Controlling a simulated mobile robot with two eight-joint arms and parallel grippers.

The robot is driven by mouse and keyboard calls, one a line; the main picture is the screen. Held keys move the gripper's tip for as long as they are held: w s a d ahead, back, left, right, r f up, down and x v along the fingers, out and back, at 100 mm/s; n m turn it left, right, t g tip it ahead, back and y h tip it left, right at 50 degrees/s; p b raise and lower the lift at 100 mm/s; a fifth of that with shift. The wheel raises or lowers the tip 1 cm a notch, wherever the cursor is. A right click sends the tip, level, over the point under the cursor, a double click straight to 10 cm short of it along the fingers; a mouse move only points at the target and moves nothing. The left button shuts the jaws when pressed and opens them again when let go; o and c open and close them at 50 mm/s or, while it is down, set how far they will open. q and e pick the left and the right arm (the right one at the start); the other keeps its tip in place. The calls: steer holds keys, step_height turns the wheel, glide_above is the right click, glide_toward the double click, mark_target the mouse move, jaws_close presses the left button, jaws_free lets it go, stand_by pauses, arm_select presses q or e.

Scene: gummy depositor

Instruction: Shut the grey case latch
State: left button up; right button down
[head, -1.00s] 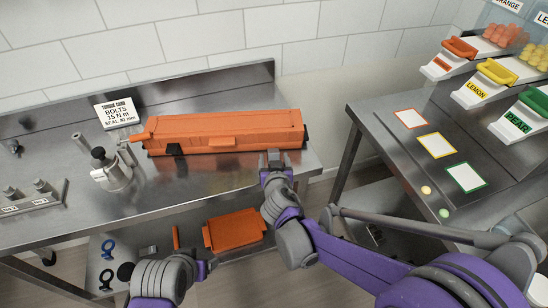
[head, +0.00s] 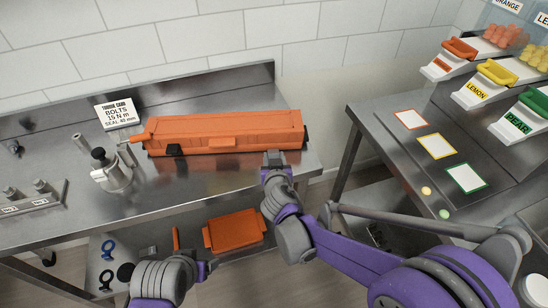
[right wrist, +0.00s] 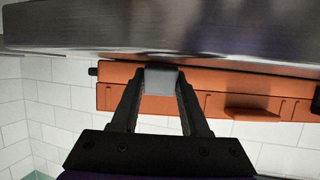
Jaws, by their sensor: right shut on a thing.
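A long orange case (head: 225,127) lies on the steel bench, its long front side towards me. It also shows in the right wrist view (right wrist: 215,95), where the picture is turned over. My right gripper (head: 273,158) is at the front of the case near its right end. In the right wrist view its two dark fingers are closed on a small grey block, which I take as the grey latch (right wrist: 161,80).
A metal pot (head: 113,172) and a torque card (head: 119,113) stand left of the case. An orange box (head: 234,230) lies on the shelf below. To the right is a dispenser table (head: 390,150) with coloured cards. The bench front left of the gripper is clear.

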mark_target(273, 150)
arm_select(q)
steer(key=shift+r, duration=0.1)
arm_select(e)
steer(key=shift+w+r+g+p, duration=0.15)
steer(key=shift+r+g+p, duration=0.25)
steer(key=shift+g, duration=0.35)
steer(key=shift+w+r+g+p, duration=0.15)
steer(key=shift+r+g+p, duration=0.2)
steer(key=shift+g, duration=0.4)
steer(key=g, duration=0.1)
steer(key=r+g+p, duration=0.1)
steer(key=shift+w+g, duration=0.4)
steer(key=g, duration=0.1)
steer(key=w+g+p, duration=0.1)
steer(key=g, duration=0.1)
steer(key=shift+a+r+h, duration=0.1)
steer(key=shift+r+h, duration=0.2)
arm_select(q)
step_height(273, 150, up, 6)
steer(key=w+p, duration=0.1)
steer(key=w, duration=0.1)
arm_select(e)
steer(key=shift+w+r+g, duration=0.1)
steer(key=shift+w+g, duration=0.15)
steer(key=shift+g, duration=0.5)
steer(key=shift+w+g, duration=0.25)
steer(key=shift+g, duration=0.5)
steer(key=shift+c, duration=2)
jaws_free()
